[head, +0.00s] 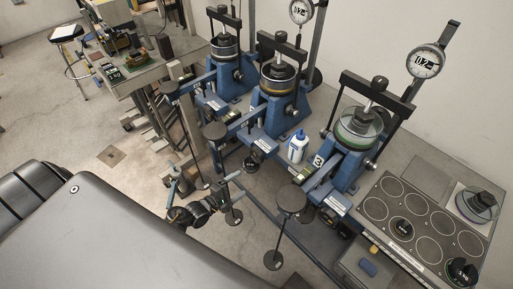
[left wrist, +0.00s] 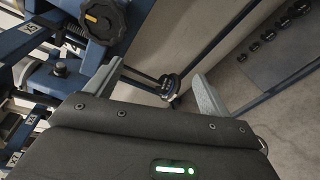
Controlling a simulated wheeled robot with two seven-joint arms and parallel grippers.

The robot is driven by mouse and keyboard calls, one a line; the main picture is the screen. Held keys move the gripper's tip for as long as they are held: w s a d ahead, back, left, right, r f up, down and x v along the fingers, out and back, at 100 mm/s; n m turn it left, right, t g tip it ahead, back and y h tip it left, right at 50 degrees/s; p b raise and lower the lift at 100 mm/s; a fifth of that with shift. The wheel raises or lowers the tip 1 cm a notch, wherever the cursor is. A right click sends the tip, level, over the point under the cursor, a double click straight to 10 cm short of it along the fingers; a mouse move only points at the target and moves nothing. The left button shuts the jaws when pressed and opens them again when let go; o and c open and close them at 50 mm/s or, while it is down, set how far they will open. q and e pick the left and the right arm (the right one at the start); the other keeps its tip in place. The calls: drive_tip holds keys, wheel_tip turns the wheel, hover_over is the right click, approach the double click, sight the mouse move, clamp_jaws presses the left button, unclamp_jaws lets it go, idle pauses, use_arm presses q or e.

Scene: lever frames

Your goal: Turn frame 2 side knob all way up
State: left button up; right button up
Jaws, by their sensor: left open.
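Three blue lever frames stand in a row in the head view. The middle one, which I take as frame 2 (head: 278,88), has a round black knob (head: 252,163) low at its front end. In the left wrist view a large black lobed knob (left wrist: 101,20) with an orange mark on its hub sits on blue metal at the upper left. I cannot tell for sure that it is the same knob. My left gripper (head: 203,184) is open and empty, left of and below the middle frame's knob, apart from it. My right gripper is not in view.
The nearest frame, labelled 3 (head: 350,150), stands to the right. Weight hangers (head: 290,199) hang from the levers close to my left gripper; a round black piece (left wrist: 170,86) shows beyond its fingers. A white bottle (head: 297,146) stands between frames. A weight tray (head: 420,220) is right.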

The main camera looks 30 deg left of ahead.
sight(255, 157)
use_arm(q)
wheel_tip(255, 157, up, 8)
drive_tip(key=w+f+n+t+p, duration=0.1)
drive_tip(key=w+n+t, duration=0.1)
drive_tip(key=shift+n+h, duration=0.3)
drive_tip(key=shift+h, duration=0.1)
drive_tip(key=b+x, duration=0.1)
drive_tip(key=x, duration=0.2)
drive_tip(key=b+x, duration=0.2)
drive_tip(key=x, duration=0.1)
drive_tip(key=b+x, duration=0.2)
drive_tip(key=x, duration=0.2)
drive_tip(key=shift+a+r, duration=0.15)
drive_tip(key=shift+a, duration=0.25)
drive_tip(key=shift+s+r+p, duration=0.1)
drive_tip(key=shift+r+p, duration=0.05)
drive_tip(key=shift+p, duration=0.2)
drive_tip(key=shift+c, duration=1.2)
drive_tip(key=c, duration=1)
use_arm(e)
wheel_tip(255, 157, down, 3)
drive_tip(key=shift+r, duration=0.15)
